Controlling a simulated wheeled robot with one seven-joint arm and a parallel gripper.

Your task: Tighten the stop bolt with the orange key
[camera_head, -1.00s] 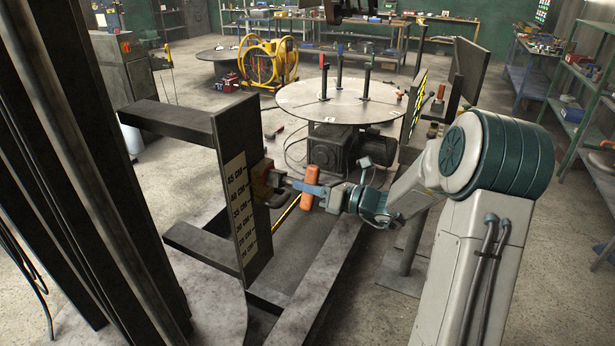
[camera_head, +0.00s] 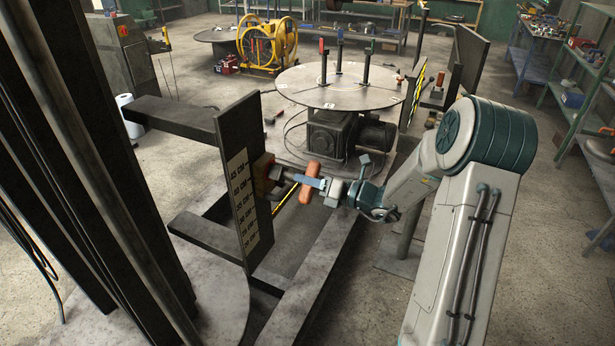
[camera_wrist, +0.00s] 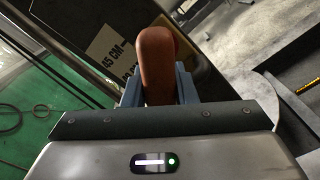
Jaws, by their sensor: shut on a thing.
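The orange key (camera_head: 311,182) is held in my gripper (camera_head: 318,183), which is shut on its orange handle. The handle also fills the middle of the wrist view (camera_wrist: 157,65), between the gripper's blue-grey fingers. The key's shaft points left toward a block (camera_head: 264,173) on the dark upright plate with the cm scale (camera_head: 240,193). The stop bolt cannot be told apart at that block. The key's tip appears to meet the block, but contact is not clear.
A round table (camera_head: 340,86) with several upright rods stands behind the plate. Dark frame beams (camera_head: 318,265) lie on the floor below my arm. A yellow reel (camera_head: 266,45) and benches stand at the back.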

